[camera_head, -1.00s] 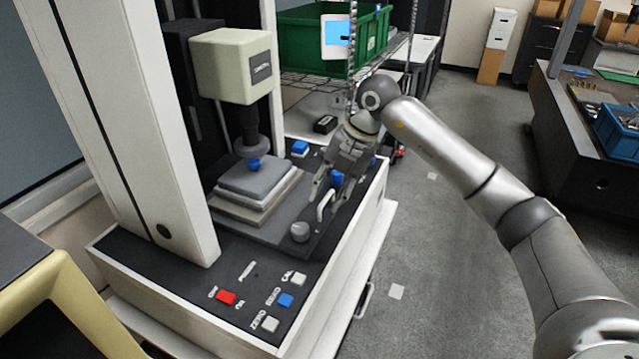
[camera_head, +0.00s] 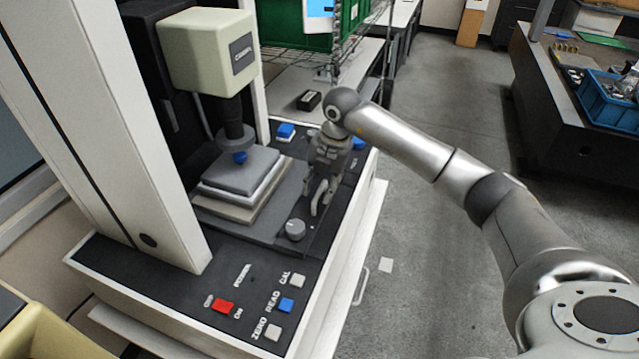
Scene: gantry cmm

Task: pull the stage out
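The stage (camera_head: 226,218) is a dark sliding plate on the machine's bed, with a stack of grey and white plates (camera_head: 242,170) on it. A white bar handle (camera_head: 321,198) stands at its right side, beside a round grey knob (camera_head: 296,229). My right gripper (camera_head: 317,192) points down at the handle, with its fingers at the handle's upper end. I cannot tell whether the fingers have closed on it. My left gripper is not in view.
The front panel has a red switch (camera_head: 223,306) and a blue button (camera_head: 286,305). A white column (camera_head: 100,120) stands at left. Open floor (camera_head: 440,230) lies to the right.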

